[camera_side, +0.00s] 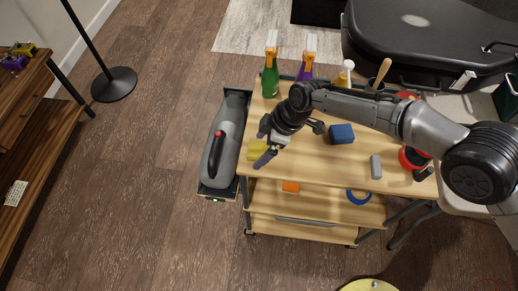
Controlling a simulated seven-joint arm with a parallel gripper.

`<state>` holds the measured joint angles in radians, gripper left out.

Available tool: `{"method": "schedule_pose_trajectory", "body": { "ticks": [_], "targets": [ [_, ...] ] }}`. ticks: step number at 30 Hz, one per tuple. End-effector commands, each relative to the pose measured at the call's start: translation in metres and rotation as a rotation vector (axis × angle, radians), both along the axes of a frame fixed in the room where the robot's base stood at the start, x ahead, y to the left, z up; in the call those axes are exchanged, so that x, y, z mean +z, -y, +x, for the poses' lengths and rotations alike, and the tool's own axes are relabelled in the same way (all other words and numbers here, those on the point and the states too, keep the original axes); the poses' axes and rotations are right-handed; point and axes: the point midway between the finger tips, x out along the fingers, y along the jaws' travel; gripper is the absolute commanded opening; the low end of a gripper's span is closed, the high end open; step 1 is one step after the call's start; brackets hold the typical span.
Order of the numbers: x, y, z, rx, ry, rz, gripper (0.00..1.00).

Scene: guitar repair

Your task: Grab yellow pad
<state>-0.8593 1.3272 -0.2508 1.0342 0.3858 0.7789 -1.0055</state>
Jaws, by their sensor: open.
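The yellow pad (257,151) lies on the wooden cart top near its left edge. My gripper (262,146) is over the left part of the cart, right at the pad in this view. Its dark fingers are spread apart and part of the pad shows between them. The gripper partly hides the pad. I cannot tell whether the fingers touch it or how high they are above the cart top.
A blue block (341,134) and a grey block (376,167) lie on the cart top (320,172). A green spray bottle (270,80) and a purple spray bottle (304,73) stand at its back. A grey vacuum (226,140) sits beside the left edge.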

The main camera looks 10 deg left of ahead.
Motion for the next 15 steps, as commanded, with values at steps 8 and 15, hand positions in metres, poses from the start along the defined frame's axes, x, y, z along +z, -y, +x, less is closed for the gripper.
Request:
{"method": "schedule_pose_trajectory", "body": {
  "ticks": [8,15],
  "targets": [
    [0.0003,-0.0002,0.0002,0.000,0.001,0.000,0.85],
    [0.0004,0.0001,0.0002,0.000,0.000,0.000,0.42]
  ]
}}
